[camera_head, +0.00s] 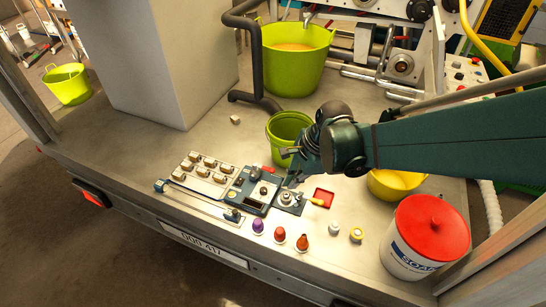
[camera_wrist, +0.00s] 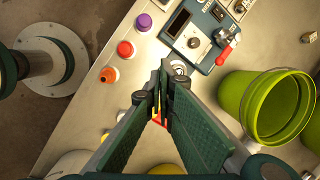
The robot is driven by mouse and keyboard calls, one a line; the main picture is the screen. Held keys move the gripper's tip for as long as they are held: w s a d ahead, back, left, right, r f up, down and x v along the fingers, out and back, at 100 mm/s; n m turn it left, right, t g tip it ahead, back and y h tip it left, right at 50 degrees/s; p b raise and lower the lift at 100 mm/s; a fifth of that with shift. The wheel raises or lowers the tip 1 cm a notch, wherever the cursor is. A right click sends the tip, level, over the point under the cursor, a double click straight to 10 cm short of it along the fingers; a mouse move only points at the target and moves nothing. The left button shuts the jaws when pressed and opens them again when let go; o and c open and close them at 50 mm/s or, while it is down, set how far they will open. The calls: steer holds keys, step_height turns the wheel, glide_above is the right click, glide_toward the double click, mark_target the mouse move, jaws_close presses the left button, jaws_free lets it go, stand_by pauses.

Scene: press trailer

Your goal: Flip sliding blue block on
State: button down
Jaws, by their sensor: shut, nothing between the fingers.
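A long slider rail (camera_head: 197,202) runs along the front edge of the metal bed in the head view. A small blue block (camera_head: 160,186) sits at its left end, and a darker bluish block (camera_head: 233,214) sits at its right end. I cannot tell which one slides. My gripper (camera_head: 289,182) is right of the rail, above the plate with a round dial (camera_head: 287,198). In the wrist view my gripper (camera_wrist: 162,75) is shut and empty, its fingertips together near the dial. The rail does not clearly show in the wrist view.
A blue control panel (camera_head: 257,191) with a knob and red lever lies between rail and gripper. Purple (camera_head: 257,226), red (camera_head: 279,235) and orange (camera_head: 302,243) buttons stand in front. A green bucket (camera_head: 284,130) is close behind my gripper.

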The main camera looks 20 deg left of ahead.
steer(key=s+a+f+m+g, duration=0.1)
steer(key=s+a+f+m, duration=0.1)
steer(key=a+f, duration=0.4)
steer(key=shift+s+a+g+p, duration=0.3)
steer(key=shift+s+a, duration=0.15)
steer(key=shift+a, duration=0.7)
steer(key=shift+r, duration=0.1)
steer(key=b+x, duration=0.2)
steer(key=x, duration=0.8)
steer(key=shift+s+a+f+b, duration=0.25)
steer(key=shift+s+a+b, duration=0.15)
steer(key=shift+a, duration=0.4)
steer(key=shift+s+a+f, duration=0.1)
steer(key=shift+s+a, duration=0.15)
steer(key=shift+a, duration=0.2)
steer(key=shift+s+a+f, duration=0.1)
steer(key=shift+s+a, duration=0.15)
steer(key=shift+a, duration=0.25)
steer(key=shift+a, duration=0.1)
